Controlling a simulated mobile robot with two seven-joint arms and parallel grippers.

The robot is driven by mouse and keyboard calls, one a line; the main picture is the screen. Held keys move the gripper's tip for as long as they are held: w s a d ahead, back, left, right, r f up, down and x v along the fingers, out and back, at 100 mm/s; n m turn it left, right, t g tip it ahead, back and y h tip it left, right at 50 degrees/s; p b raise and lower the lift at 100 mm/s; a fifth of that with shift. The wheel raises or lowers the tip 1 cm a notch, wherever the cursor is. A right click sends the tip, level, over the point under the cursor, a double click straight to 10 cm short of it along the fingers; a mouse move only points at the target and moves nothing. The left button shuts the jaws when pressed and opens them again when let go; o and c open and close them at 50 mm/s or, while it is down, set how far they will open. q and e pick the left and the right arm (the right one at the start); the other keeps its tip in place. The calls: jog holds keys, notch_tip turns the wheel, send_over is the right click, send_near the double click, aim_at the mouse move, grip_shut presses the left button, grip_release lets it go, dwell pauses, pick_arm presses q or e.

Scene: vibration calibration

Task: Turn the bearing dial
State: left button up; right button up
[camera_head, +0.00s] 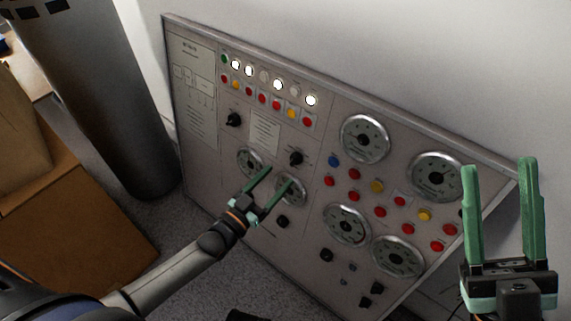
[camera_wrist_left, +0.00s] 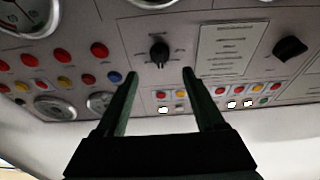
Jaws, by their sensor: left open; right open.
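A grey control panel (camera_head: 300,225) carries several black knobs and round gauges; the labels are too small to tell which is the bearing dial. One black knob (camera_head: 296,158) sits right of a white label sheet. In the left wrist view a black knob (camera_wrist_left: 159,52) with markings around it shows between and beyond my left fingertips. My left gripper (camera_head: 277,176) is open and empty in front of the panel, partly covering a small gauge (camera_head: 290,192). The gap to the knob is hard to judge. My right gripper (camera_head: 499,165) is open and empty at the panel's right end.
Another black knob (camera_head: 233,119) sits left of the label sheet (camera_head: 265,130). Coloured buttons (camera_head: 376,186) and large gauges (camera_head: 365,138) fill the right part. A dark cylinder (camera_head: 105,90) and cardboard boxes (camera_head: 75,225) stand at the left. A white wall is behind.

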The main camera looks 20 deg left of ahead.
pick_arm(q)
jog(key=v, duration=0.6)
jog(key=shift+s+p, duration=0.3)
jog(key=shift+p, duration=0.15)
pick_arm(e)
jog(key=w+f+m+h, duration=0.4)
jog(key=w+f+h, duration=0.1)
jog(key=f+h, duration=0.1)
jog(key=shift+d+f+m+g, duration=0.3)
jog(key=shift+d+f+m, duration=0.1)
jog(key=shift+d, duration=0.05)
pick_arm(q)
jog(key=shift+a, duration=0.1)
